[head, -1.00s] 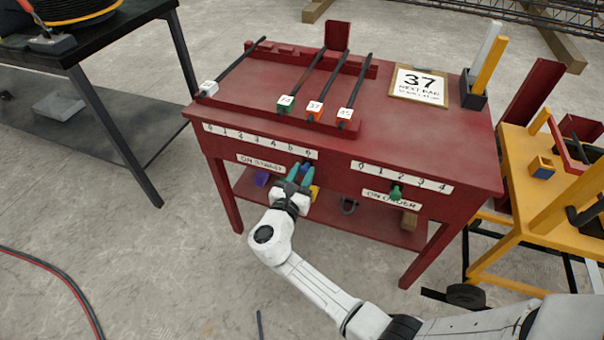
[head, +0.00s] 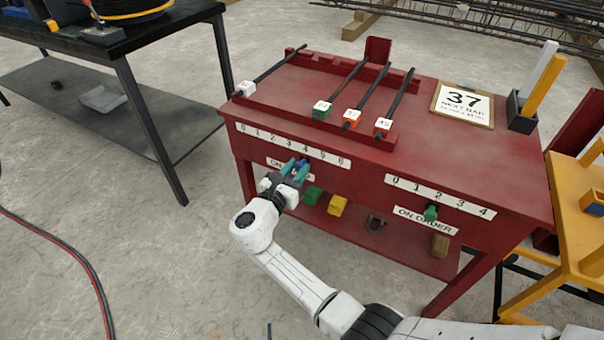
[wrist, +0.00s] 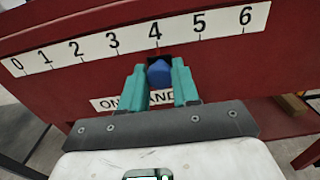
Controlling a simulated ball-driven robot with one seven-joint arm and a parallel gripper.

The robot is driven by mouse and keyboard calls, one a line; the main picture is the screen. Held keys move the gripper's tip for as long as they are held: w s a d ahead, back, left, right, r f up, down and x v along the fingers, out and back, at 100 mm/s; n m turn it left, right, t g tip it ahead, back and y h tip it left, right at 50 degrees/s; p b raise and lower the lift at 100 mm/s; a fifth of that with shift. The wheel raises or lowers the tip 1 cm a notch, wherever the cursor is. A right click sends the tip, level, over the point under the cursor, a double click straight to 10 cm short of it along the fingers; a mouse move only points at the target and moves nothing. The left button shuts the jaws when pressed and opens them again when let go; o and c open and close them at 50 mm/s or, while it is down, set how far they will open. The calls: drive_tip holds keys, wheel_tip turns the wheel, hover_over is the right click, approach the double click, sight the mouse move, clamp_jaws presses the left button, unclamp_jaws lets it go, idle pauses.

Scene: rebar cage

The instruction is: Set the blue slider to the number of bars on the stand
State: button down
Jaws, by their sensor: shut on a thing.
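The blue slider (head: 300,163) sits in the slot on the front of the red bench, under the 0 to 6 scale (head: 290,146) marked ON STAND. In the wrist view the blue slider (wrist: 159,73) is right under the 4 mark. My gripper (head: 295,168) is shut on it, with one green finger on each side; the fingers also show in the wrist view (wrist: 158,80).
A green slider (head: 431,213) stands on the right, by the ON ORDER scale (head: 440,196). A framed card (head: 462,102) reads 37. Colored blocks lie on the lower shelf, including a yellow one (head: 338,205). A yellow cart (head: 575,230) stands right, a black table (head: 110,40) left.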

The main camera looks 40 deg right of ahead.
drive_tip(key=c, duration=0.8)
unclamp_jaws()
drive_tip(key=shift+c, duration=0.2)
drive_tip(key=p+v, duration=0.1)
drive_tip(key=v, duration=0.9)
drive_tip(key=shift+s+a+p, duration=0.2)
drive_tip(key=shift+a+p, duration=0.15)
